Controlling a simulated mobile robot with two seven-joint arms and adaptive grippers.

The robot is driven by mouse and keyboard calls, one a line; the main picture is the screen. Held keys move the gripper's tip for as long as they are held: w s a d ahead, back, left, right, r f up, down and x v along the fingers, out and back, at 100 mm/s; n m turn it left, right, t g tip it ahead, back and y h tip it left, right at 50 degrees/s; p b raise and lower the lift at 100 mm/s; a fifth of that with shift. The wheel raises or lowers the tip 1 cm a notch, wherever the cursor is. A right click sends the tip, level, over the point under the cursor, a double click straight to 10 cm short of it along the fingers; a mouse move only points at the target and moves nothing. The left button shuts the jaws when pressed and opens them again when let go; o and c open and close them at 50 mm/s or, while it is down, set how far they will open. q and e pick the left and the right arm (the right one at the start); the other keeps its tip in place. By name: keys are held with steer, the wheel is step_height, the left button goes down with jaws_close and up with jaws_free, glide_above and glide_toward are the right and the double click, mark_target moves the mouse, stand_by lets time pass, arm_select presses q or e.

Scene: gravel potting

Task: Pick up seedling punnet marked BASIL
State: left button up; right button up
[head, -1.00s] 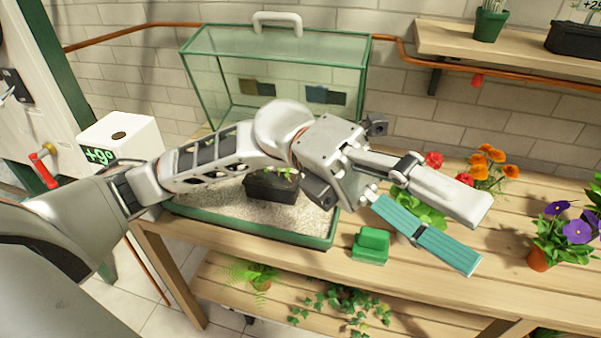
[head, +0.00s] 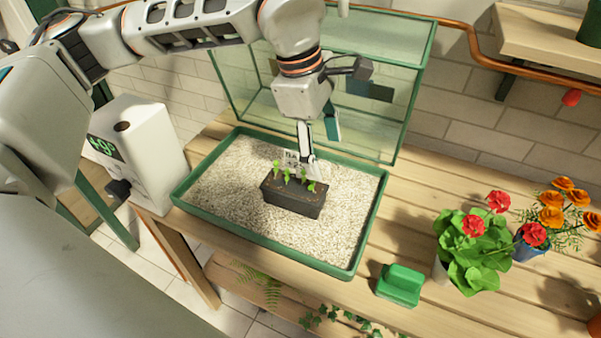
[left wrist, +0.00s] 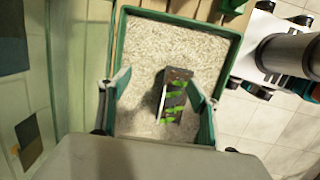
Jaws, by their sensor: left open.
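A black seedling punnet (head: 292,197) with small green seedlings sits on the pale gravel of the green tray (head: 358,255). A white label stands at its back edge, partly hidden by a finger; I cannot read its full text. My left gripper (head: 320,150) is open, pointing down just above and behind the punnet. In the left wrist view the punnet (left wrist: 173,97) lies between the two open fingers (left wrist: 158,95), nearer the right one, with no finger seen closed on it. My right gripper is not in view.
A glass case (head: 400,105) with a green frame stands behind the tray. A white box with a green display (head: 140,140) is at the left. A green block (head: 400,284) and potted red flowers (head: 470,250) stand to the right on the wooden bench.

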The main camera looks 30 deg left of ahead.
arm_select(q)
steer(key=g+y, duration=0.1)
steer(key=y, duration=0.1)
glide_above(293, 185)
step_height(293, 185, down, 3)
step_height(293, 185, down, 3)
steer(key=shift+a+r+g, duration=0.1)
steer(key=shift+g, duration=0.2)
steer(key=shift+f, duration=2.7)
steer(key=c, duration=1.4)
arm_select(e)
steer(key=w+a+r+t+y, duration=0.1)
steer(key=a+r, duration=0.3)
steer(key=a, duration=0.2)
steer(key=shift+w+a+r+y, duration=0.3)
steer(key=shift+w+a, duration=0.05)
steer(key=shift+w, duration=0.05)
